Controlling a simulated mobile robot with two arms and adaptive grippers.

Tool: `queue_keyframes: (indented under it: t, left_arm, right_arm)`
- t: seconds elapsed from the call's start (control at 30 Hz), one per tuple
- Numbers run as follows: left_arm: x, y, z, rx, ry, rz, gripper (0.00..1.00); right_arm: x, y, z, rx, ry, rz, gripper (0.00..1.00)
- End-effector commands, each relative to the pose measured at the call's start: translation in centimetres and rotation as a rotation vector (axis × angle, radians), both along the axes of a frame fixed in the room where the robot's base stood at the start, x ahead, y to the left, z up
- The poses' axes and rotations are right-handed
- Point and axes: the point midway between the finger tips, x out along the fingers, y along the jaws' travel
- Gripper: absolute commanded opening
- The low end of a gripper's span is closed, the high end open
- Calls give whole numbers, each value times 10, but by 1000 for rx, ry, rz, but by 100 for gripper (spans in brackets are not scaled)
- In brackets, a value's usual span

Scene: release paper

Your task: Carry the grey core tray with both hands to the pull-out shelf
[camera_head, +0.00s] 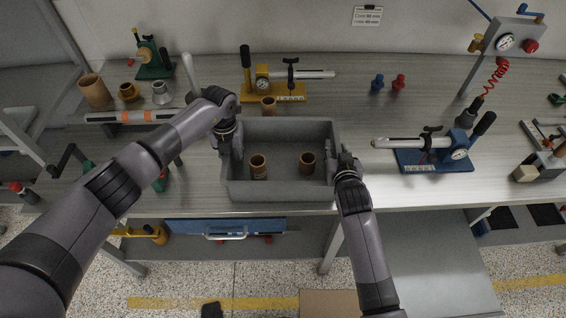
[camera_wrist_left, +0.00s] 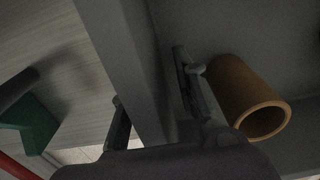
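The grey core tray (camera_head: 283,191) sits level on the workbench near its front edge, with two brown cores (camera_head: 258,166) (camera_head: 307,163) standing in it. My left gripper (camera_head: 226,141) is at the tray's left wall. In the left wrist view its fingers (camera_wrist_left: 155,105) straddle the wall, one outside and one inside next to a core (camera_wrist_left: 245,97), with some gap showing. My right gripper (camera_head: 343,165) is at the right wall; its fingers are too small and hidden to judge. The pull-out shelf (camera_head: 430,265) is a flat grey surface below the bench at the lower right, and looks bare.
A yellow clamp fixture (camera_head: 277,91) and a small brown core (camera_head: 268,105) stand just behind the tray. A blue fixture (camera_head: 435,158) is to its right. A blue drawer (camera_head: 225,227) is below the bench front. A cardboard box (camera_head: 328,303) lies near the shelf.

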Motion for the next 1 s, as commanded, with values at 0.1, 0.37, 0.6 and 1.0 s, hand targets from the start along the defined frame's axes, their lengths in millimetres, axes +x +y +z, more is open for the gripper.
queue_keyframes:
  t: [0.1, 0.37, 0.6, 1.0]
  left_arm:
    - [0, 0, -7, 1, 0, 0, 28]
    - [0, 0, -10, 1, 0, -1, 28]
    - [0, 0, -9, 1, 0, -1, 17]
    - [0, 0, -9, 1, 0, 0, 0]
  right_arm:
    - [7, 0, -3, 0, 0, 0, 28]
    - [8, 0, -3, 1, 0, 0, 28]
    - [8, 0, -3, 1, 0, 0, 17]
    - [8, 0, -3, 1, 0, 0, 0]
